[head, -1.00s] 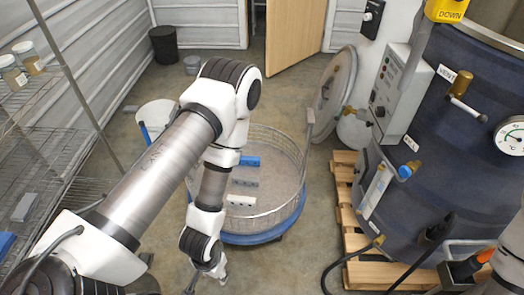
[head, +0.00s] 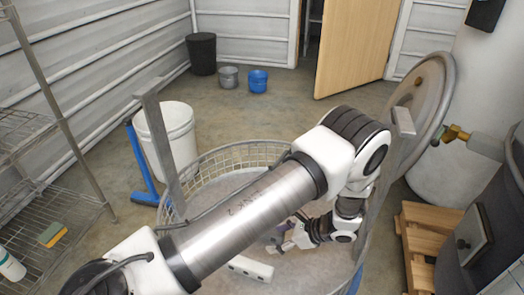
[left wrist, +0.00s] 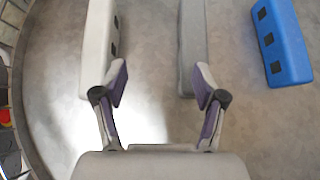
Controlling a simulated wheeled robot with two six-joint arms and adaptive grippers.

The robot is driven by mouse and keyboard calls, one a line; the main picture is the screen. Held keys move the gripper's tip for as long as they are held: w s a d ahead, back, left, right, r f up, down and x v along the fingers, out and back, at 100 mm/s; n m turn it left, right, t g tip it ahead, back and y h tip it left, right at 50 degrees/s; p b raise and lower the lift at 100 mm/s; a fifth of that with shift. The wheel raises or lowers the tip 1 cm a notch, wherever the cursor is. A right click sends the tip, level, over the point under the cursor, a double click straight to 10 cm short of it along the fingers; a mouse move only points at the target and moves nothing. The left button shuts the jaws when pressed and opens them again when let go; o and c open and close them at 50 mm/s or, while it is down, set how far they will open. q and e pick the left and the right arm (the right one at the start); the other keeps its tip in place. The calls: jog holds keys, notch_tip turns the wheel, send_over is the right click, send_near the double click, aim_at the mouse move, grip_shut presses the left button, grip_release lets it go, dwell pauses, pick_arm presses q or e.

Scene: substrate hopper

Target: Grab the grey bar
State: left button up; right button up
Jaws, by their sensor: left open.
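In the left wrist view the grey bar (left wrist: 192,48) lies on the hopper floor, ahead of my left gripper (left wrist: 161,78) and right of its middle, in line with the right finger. The fingers are spread with nothing between them. A white bar (left wrist: 99,45) with dark square holes lies to the left, ahead of the left finger. A blue bar (left wrist: 281,42) lies farther right. In the head view my left gripper (head: 281,244) is low inside the round mesh hopper (head: 235,158), and the white bar (head: 250,268) shows below my arm. The arm hides the grey bar there.
The hopper's mesh rim and upright posts (head: 160,140) surround my arm. A white bucket (head: 166,138) stands left of the hopper, a wooden pallet (head: 425,235) to the right. A wire shelf (head: 50,150) is at the left edge.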

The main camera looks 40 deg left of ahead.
pick_arm(q)
jog(key=w, duration=0.1)
jog(key=w+f+y+b, duration=0.1)
jog(key=w+a+y+b, duration=0.1)
jog(key=w, duration=0.1)
jog(key=shift+f+m+t, duration=0.25)
jog(key=shift+m+t, duration=0.05)
jog(key=shift+m, duration=0.1)
jog(key=shift+w+a+r+b, duration=0.1)
jog(key=shift+a+r+b, duration=0.15)
jog(key=shift+b, duration=0.2)
jog(key=b+x, duration=0.1)
jog(key=x, duration=0.1)
jog(key=b+x, duration=0.1)
jog(key=x, duration=0.2)
jog(key=s+r+b+x, duration=0.1)
jog(key=x, duration=0.1)
jog(key=shift+a+f, duration=0.1)
jog(key=shift+a, duration=0.25)
jog(key=shift+c, duration=1)
grip_shut()
pick_arm(e)
notch_tip(320, 180, down, 9)
